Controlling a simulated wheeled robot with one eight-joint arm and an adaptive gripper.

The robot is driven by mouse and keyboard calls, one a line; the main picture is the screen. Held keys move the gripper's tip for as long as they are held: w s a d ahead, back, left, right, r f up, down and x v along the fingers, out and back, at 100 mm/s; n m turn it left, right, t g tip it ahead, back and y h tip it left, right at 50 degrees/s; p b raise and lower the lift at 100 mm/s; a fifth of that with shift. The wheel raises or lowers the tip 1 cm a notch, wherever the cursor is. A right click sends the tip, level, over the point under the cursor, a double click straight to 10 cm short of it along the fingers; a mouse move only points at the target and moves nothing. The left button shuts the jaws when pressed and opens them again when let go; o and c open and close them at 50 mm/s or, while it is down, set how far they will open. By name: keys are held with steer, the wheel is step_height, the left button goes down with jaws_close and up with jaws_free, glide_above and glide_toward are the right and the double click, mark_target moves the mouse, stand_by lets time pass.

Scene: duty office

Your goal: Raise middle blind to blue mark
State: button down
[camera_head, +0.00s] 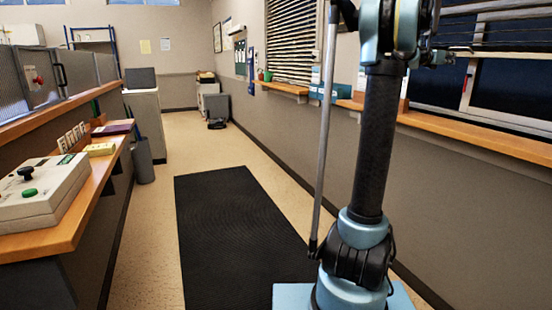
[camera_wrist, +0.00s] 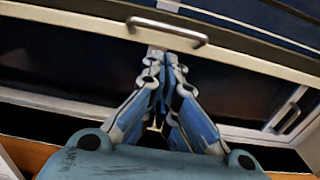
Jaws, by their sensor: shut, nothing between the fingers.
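In the wrist view a pale bottom rail (camera_wrist: 70,20) of a blind runs across the window, slightly tilted in the picture. A metal bar handle (camera_wrist: 168,31) is fixed on it. My gripper (camera_wrist: 165,56) is shut and empty, its fingertips pointing at the rail just below the handle in the picture. I cannot tell whether they touch the rail. In the head view the raised slats of a blind (camera_head: 480,46) show at the right window, partly behind my arm. Another slatted blind (camera_head: 291,40) hangs farther back. No blue mark is clearly visible.
A wooden sill (camera_head: 480,138) runs below the right window. On the left a wooden counter (camera_head: 85,215) carries a control box (camera_head: 40,190) with buttons. A black mat (camera_head: 240,235) lies on the open floor between counter and window wall.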

steer(key=shift+v, duration=2.15)
